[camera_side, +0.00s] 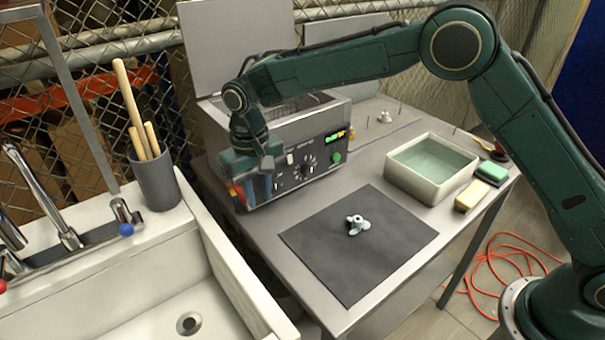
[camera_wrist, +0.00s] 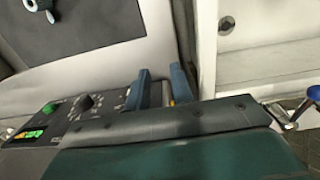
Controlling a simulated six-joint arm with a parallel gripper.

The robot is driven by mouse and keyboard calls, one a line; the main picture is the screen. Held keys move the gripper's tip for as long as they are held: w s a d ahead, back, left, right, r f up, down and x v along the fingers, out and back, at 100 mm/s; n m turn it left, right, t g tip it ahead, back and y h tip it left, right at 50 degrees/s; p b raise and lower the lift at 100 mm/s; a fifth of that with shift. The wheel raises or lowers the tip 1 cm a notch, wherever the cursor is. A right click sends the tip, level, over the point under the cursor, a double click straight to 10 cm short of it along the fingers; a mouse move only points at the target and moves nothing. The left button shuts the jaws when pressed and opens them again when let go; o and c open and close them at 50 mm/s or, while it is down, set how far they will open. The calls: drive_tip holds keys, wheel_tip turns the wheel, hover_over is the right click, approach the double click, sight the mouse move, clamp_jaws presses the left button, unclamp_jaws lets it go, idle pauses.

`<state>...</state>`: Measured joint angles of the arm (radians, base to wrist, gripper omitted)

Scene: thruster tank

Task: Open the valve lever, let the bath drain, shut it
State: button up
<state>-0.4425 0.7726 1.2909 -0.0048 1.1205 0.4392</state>
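The bath is a metal tank (camera_side: 312,130) with a front control panel and its lid raised; its liquid level cannot be made out. My gripper (camera_side: 262,190) points down in front of the tank's left end. Its two blue fingers (camera_wrist: 160,85) stand apart in the wrist view, with a gap between them. A small red and yellow part (camera_side: 236,192), perhaps the valve lever, shows just left of the fingers. A bit of yellow (camera_wrist: 172,100) also shows between the fingers in the wrist view. The fingers hide the rest of the lever, so its position and any contact cannot be told.
A white sink (camera_side: 215,275) stands to the left, with a grey cup (camera_side: 156,183) of wooden-handled tools on its rim. A dark mat (camera_side: 310,250) carries a small propeller (camera_side: 357,226). A white basin (camera_side: 432,185) of greenish liquid and two sponges (camera_side: 480,184) are at right.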

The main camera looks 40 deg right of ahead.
wheel_tip(320, 180, up, 14)
drive_tip(key=shift+w, duration=0.2)
idle(0.4)
drive_tip(key=shift+a, duration=0.1)
wheel_tip(320, 180, up, 6)
drive_tip(key=shift+f, duration=0.1)
idle(0.6)
idle(0.4)
